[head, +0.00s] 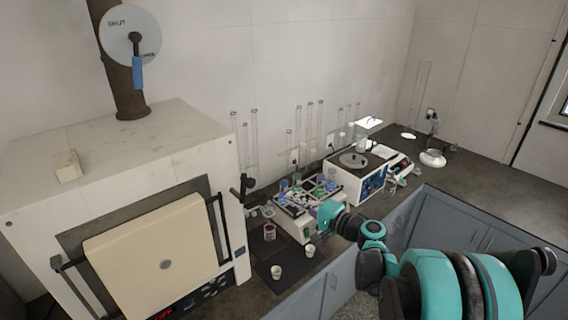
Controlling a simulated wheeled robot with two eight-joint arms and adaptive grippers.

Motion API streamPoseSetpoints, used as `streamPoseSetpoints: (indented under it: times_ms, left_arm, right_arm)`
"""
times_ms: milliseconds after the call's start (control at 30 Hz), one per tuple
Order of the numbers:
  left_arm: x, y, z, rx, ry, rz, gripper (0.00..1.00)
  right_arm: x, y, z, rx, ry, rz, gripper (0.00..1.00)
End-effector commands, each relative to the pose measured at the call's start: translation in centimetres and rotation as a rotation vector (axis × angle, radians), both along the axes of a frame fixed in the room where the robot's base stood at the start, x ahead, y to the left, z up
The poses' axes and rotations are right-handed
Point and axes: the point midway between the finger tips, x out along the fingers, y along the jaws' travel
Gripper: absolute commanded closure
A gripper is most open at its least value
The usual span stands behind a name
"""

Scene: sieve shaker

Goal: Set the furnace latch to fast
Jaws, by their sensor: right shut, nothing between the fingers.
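The cream furnace (150,130) stands at the left, with its pale front door (160,255) facing me and a dark handle bar (220,225) at the door's right side. A small black lever-like part (245,186) stands at the furnace's right edge; I cannot tell whether it is the latch. Above, a round disc (118,30) on the brown pipe reads "SHUT"; its second word is illegible. Its blue lever (137,73) hangs straight down. My right gripper (322,219) is shut and empty above the bench, right of the furnace and well away from the disc. My left gripper is out of view.
A rack of coloured-capped items (300,203), a white machine with a round top (355,175) and glass tubes stand along the wall. A small block (67,165) lies on the furnace top. The far right bench is mostly clear.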

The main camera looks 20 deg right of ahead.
Motion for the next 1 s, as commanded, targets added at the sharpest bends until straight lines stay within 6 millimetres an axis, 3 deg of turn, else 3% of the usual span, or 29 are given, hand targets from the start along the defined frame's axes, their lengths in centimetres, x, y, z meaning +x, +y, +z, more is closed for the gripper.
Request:
streamPoseSetpoints:
  times_ms: [33, 167, 600, 767, 1000]
  left_arm:
    - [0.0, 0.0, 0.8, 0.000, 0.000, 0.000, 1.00]
    - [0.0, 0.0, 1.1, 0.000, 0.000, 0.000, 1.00]
    - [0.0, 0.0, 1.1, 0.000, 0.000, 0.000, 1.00]
    - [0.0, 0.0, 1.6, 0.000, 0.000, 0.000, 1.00]
    - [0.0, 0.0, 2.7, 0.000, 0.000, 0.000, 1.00]
  right_arm:
    - [0.3, -0.7, 0.9, 0.023, -0.013, -0.008, 1.00]
    - [0.5, -1.7, 1.4, 0.058, -0.032, -0.019, 1.00]
    - [1.0, -1.4, 1.4, 0.061, -0.035, -0.018, 1.00]
    - [3.0, -0.3, 1.5, 0.061, -0.034, -0.015, 1.00]
    - [7.7, 2.0, 1.6, 0.061, -0.034, -0.016, 1.00]
